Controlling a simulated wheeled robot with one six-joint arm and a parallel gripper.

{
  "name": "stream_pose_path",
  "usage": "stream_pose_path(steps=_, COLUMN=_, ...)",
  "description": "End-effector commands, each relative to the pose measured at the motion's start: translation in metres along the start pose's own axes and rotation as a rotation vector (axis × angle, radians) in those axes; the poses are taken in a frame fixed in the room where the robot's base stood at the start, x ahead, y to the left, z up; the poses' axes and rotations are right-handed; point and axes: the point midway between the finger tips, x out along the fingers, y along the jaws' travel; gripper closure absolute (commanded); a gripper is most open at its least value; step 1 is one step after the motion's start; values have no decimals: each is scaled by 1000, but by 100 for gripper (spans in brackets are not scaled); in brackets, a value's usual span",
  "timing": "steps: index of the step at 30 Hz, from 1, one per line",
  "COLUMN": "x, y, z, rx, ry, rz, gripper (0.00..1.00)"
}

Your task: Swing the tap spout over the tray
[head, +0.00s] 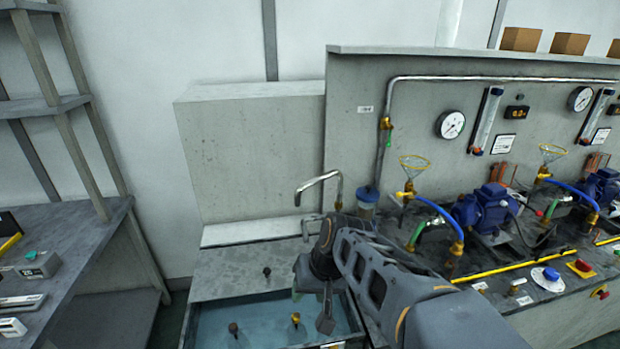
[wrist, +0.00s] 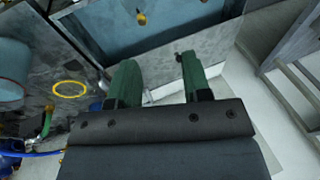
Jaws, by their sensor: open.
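The tap spout (head: 318,183) is a bent steel pipe at the back of the bench. It arches left from its upright, and its open end hangs over the grey bench top. The tray (head: 208,328) is a sunken basin with a blue inside at the front of the bench. It also shows at the top of the wrist view (wrist: 165,28). My gripper (head: 318,298) is low over the basin's back right part, in front of the spout and apart from it. In the wrist view its two green fingers (wrist: 155,68) are spread.
A blue container (head: 368,203) stands right of the spout. A wire funnel (head: 414,163) and a pump (head: 480,207) with hoses are further right. A brass knob (head: 295,318) rises in the basin. The bench top left of the spout is mostly clear.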

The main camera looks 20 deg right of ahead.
Motion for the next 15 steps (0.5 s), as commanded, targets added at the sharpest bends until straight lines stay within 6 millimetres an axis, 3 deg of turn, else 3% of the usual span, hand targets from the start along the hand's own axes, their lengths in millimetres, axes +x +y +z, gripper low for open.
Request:
stream_pose_path(steps=5, x=-11, y=2, z=-56, rx=271, ry=-8, rz=-331, gripper=56)
stream_pose_path(steps=8, x=-27, y=13, z=-94, rx=387, ry=46, rz=-524, gripper=56)
stream_pose_path(steps=12, x=-54, y=43, z=-143, rx=504, ry=175, rz=-760, gripper=56)
stream_pose_path(steps=15, x=-75, y=70, z=-168, rx=557, ry=277, rz=-888, gripper=56)
